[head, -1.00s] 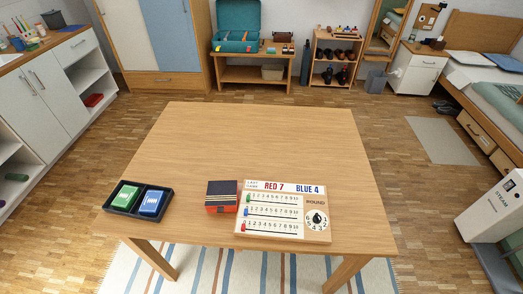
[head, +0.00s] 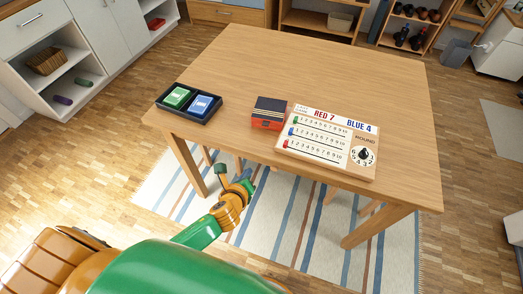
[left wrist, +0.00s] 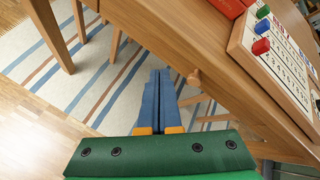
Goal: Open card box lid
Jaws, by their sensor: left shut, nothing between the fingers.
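The card box (head: 268,113) is a small red box with a dark blue lid, near the table's front edge. Its lid looks shut in the head view. A red corner of it (left wrist: 228,6) shows at the top of the left wrist view. My left gripper (head: 243,180) is in front of the table and below its top, apart from the box. In the left wrist view its blue fingers (left wrist: 160,95) are together with nothing between them. My right gripper is in neither view.
The wooden table (head: 330,75) has its front edge between my left gripper and the box. A black tray with green and blue card decks (head: 189,103) lies left of the box. A white scoreboard (head: 328,142) stands close on its right. The table's back is clear.

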